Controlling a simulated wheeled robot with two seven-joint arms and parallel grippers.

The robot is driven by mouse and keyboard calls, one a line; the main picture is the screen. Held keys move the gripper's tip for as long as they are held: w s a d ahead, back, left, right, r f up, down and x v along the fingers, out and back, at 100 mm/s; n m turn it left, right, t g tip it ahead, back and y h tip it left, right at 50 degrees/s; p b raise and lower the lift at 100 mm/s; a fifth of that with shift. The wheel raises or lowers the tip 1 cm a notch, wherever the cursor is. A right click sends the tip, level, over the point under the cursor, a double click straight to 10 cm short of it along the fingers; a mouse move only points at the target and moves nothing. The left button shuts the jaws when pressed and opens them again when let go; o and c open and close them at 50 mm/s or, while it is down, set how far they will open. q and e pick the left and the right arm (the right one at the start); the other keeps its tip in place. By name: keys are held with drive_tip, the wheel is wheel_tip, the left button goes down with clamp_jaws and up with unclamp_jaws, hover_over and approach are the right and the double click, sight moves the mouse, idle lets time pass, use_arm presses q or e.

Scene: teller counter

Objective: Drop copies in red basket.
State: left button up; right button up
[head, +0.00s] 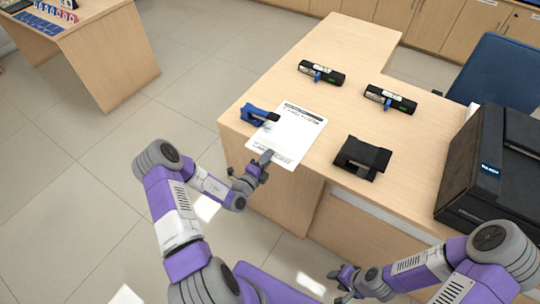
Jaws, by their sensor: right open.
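A white printed sheet (293,134) lies on the wooden counter near its left front edge; I cannot tell whether it is one sheet or several. My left gripper (264,160) is at the counter's front edge, at the sheet's lower left side. Its fingertips are small here, and whether they hold the sheet does not show clearly. My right gripper (340,279) is open, low in front of the counter and away from the sheet. No red basket is in view.
A blue-handled device (258,115) sits at the sheet's left edge. A black stand (362,157), two dark cylindrical devices (321,73) (391,99) and a large black printer (493,165) stand on the counter. A blue chair (495,72) is behind. Another desk (103,55) is far left, with open floor between.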

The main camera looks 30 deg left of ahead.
use_arm(q)
drive_tip(key=shift+w, duration=0.35)
clamp_jaws()
idle(0.3)
